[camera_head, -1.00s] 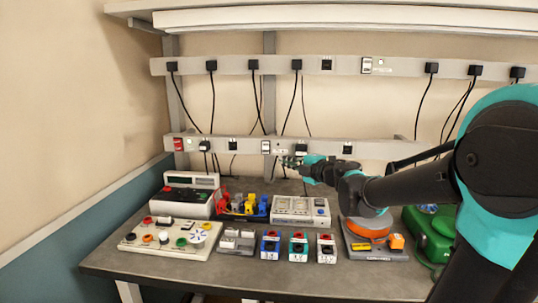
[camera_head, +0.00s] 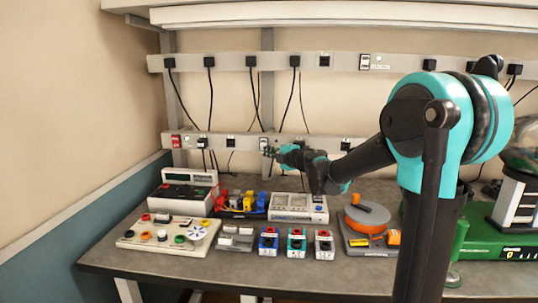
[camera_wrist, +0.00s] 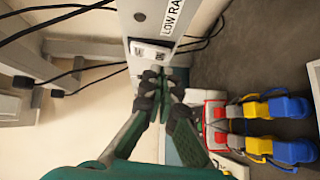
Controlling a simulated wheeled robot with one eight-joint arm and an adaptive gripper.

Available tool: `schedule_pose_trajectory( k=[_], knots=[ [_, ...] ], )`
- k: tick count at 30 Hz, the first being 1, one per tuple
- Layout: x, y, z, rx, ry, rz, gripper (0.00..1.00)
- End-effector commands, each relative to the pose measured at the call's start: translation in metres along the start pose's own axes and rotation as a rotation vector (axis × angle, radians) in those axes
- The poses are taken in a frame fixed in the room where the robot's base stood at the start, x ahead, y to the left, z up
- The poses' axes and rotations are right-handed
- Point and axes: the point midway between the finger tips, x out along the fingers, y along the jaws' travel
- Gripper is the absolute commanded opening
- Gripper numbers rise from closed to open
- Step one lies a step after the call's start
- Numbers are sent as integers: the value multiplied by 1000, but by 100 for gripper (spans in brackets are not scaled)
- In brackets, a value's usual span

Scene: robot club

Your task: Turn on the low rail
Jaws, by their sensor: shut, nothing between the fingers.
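The low rail (camera_head: 222,143) is the lower grey strip on the wall, with sockets, plugs and a white switch (camera_head: 263,142). In the wrist view the white rocker switch (camera_wrist: 150,52) sits beside a label whose visible part reads "LOW RA" (camera_wrist: 173,15). My gripper (camera_head: 267,152) is in front of the rail, just below and right of the switch. In the wrist view my gripper (camera_wrist: 161,74) is shut and empty, its fingertips close to the switch's end. I cannot tell whether they touch it. The switch's on or off state is not clear.
A high rail (camera_head: 220,62) with plugs and hanging black cables runs above. A red switch (camera_head: 177,141) is at the rail's left end.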

Motion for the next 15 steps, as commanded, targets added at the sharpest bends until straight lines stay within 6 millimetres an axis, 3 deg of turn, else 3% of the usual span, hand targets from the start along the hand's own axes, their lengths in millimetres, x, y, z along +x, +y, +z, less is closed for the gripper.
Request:
schedule_pose_trajectory(
  k=[15],
  knots=[
    [8, 0, 8, 0, 0, 0, 0]
  ],
)
